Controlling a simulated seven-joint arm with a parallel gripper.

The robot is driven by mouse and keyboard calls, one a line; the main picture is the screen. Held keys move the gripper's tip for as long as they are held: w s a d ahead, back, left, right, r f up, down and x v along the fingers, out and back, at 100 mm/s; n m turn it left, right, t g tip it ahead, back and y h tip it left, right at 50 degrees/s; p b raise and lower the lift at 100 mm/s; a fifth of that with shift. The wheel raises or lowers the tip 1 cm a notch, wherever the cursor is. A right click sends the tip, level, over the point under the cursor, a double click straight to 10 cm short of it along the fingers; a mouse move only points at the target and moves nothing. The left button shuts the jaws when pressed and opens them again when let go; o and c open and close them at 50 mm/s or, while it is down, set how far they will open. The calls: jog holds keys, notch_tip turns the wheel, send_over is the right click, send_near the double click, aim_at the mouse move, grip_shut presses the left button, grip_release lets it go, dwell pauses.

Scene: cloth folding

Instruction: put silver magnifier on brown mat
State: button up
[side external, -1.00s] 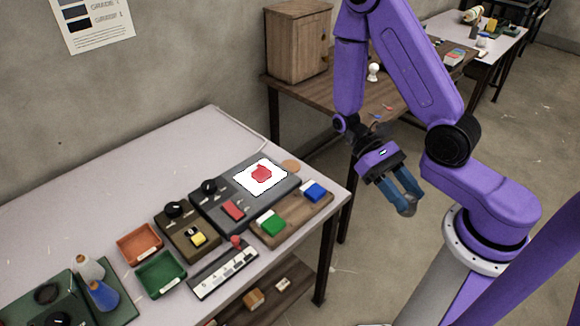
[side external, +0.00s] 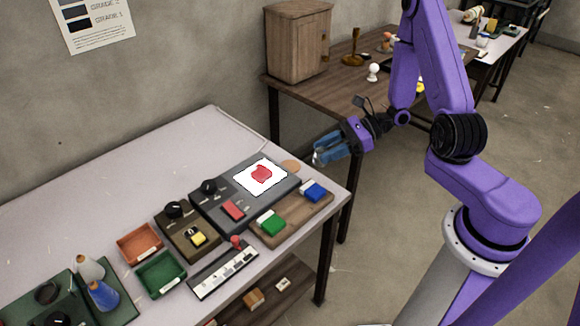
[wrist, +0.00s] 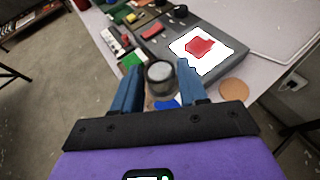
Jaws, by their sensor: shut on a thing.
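A round tan-brown disc, which looks like the brown mat (side external: 290,166), lies flat on the white table at the back right of the dark grey panel. It also shows in the wrist view (wrist: 234,90), right of my gripper, with nothing on it. My gripper (side external: 318,155) is in the air beyond the table's right edge, to the right of the mat. In the wrist view my gripper's blue fingers (wrist: 161,85) are shut on the silver magnifier (wrist: 161,71), a short round piece with a grey lens. In the side view the magnifier is mostly hidden by the fingers.
The dark panel (side external: 210,217) bears a white sheet (side external: 250,187) with a red piece. A wooden board (side external: 297,226) with green and blue blocks lies in front. A white cable (side external: 240,132) runs behind. Bare table lies at the back left.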

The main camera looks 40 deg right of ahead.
jog(key=shift+m+t+h, duration=0.4)
jog(key=shift+m+t, duration=0.2)
jog(key=shift+m, duration=0.1)
jog(key=w+d+f, duration=0.1)
jog(key=w+f, duration=0.2)
jog(key=w, duration=0.2)
jog(key=w+d+f, duration=0.1)
jog(key=w+f, duration=0.2)
jog(key=w, duration=0.1)
jog(key=w+d+f, duration=0.1)
jog(key=w+f, duration=0.3)
jog(key=w, duration=0.1)
jog(key=shift+w+d, duration=0.3)
jog(key=shift+w, duration=0.05)
jog(key=shift+w+f, duration=0.15)
jog(key=shift+f, duration=1.55)
jog(key=shift+f, duration=0.1)
jog(key=o, duration=1.1)
